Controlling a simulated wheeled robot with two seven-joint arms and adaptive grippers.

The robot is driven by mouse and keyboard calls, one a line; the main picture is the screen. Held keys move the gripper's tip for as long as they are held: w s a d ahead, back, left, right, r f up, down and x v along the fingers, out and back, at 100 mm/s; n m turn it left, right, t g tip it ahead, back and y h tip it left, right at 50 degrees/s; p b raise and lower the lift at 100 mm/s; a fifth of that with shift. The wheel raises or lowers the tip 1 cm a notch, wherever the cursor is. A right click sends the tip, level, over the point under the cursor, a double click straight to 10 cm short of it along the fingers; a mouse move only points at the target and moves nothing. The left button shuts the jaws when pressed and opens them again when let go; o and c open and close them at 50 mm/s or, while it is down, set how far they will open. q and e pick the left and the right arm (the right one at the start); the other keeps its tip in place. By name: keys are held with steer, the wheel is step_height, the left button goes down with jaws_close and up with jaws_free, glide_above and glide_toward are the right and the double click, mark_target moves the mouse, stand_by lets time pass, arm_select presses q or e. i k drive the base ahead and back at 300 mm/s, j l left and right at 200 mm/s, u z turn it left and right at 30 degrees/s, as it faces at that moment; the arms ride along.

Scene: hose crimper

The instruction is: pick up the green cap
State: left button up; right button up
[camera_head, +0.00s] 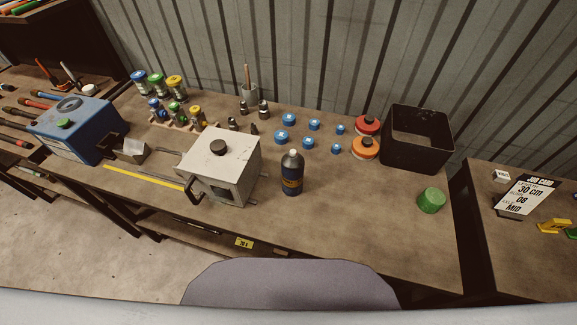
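A green cap-like round piece (431,200), short and wide, sits alone near the right end of the workbench (370,225), in front of the black bin. Smaller green tops also show on a jar (156,80) in the back left row and on a small bottle (176,108) in front of it. Neither my left nor my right gripper is in view.
A black open bin (416,138) stands at the back right, beside red (367,125) and orange (364,148) round pieces. A dark bottle (291,175) and a grey machine (222,170) stand mid-bench. Several blue caps lie behind. The bench's front right is clear.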

mark_target(432, 200)
steer(key=z, duration=1.45)
